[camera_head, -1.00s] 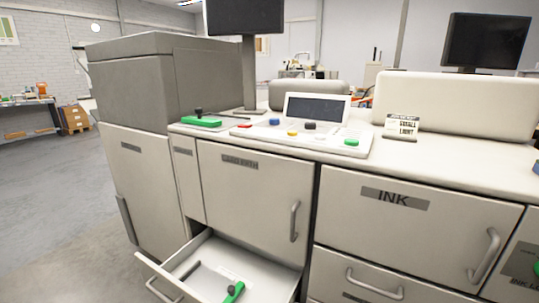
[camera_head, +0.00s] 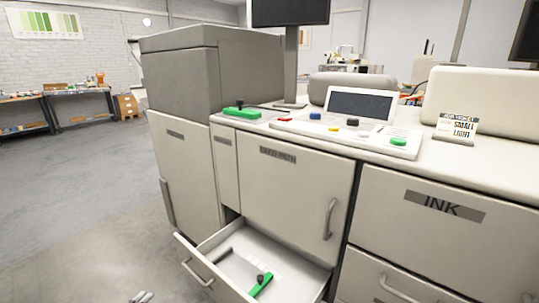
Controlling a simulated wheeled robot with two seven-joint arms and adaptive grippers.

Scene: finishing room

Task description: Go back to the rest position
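A small grey metallic part, which looks like the tip of my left gripper (camera_head: 142,297), shows at the bottom edge left of centre. It is over the floor, to the left of the open drawer, and apart from it. Most of it is cut off, so I cannot tell whether it is open or shut. My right gripper is not in view. The open drawer (camera_head: 196,252) under the feed path door (camera_head: 295,190) holds a green piece with a dark knob (camera_head: 261,283) and a dark bar (camera_head: 225,254).
The drawer juts out low in front of the machine. A control panel (camera_head: 345,134), a green block with a black knob (camera_head: 241,113) and a job ticket (camera_head: 457,127) stand on the counter. The ink door (camera_head: 430,220) is shut. Floor (camera_head: 80,210) is clear at left.

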